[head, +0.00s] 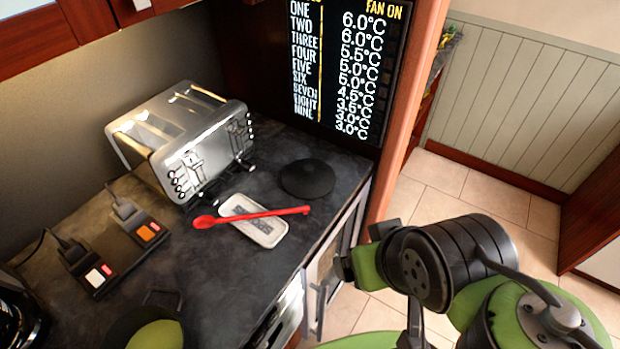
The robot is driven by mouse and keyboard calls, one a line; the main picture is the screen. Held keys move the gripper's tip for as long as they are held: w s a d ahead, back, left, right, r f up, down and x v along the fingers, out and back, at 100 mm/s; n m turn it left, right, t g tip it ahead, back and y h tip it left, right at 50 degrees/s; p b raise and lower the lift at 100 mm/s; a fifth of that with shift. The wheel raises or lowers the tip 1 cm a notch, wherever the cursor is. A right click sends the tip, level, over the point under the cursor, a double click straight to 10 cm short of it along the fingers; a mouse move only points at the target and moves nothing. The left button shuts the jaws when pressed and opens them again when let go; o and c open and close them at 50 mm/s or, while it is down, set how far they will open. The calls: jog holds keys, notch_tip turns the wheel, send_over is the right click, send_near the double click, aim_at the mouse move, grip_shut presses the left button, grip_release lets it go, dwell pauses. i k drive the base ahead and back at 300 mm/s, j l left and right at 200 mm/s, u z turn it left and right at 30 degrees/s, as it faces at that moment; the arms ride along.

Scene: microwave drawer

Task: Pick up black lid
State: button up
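The black lid (307,179) is a round, dark disc with a small knob. It lies flat on the dark counter (335,215), right of the toaster and near the base of the display panel. My green and black arm is at the lower right, off the counter's front edge. The dark end parts of my gripper (362,254) seem to point left, apart from the lid and nearer the camera. Its fingers are not clear enough to tell open from shut. Nothing touches the lid.
A red spoon (255,216) lies across a pale tray (253,228) just left of the lid. A metal toaster (185,140) stands behind. A display panel (335,70) and wooden post (408,105) bound the right. A pot (155,330) is at front left.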

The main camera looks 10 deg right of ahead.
aim_at(305, 178)
jog(key=u, duration=2.2)
jog(key=k+l+u, duration=0.1)
jog(key=k, duration=0.3)
jog(key=k+l, duration=0.15)
jog(key=k, duration=0.3)
jog(key=l+u, duration=0.1)
jog(key=l, duration=0.35)
jog(key=k+l+u, duration=0.1)
jog(key=l, duration=0.3)
jog(key=k+l+u, duration=0.1)
jog(key=l, duration=0.9)
jog(key=i+u, duration=0.05)
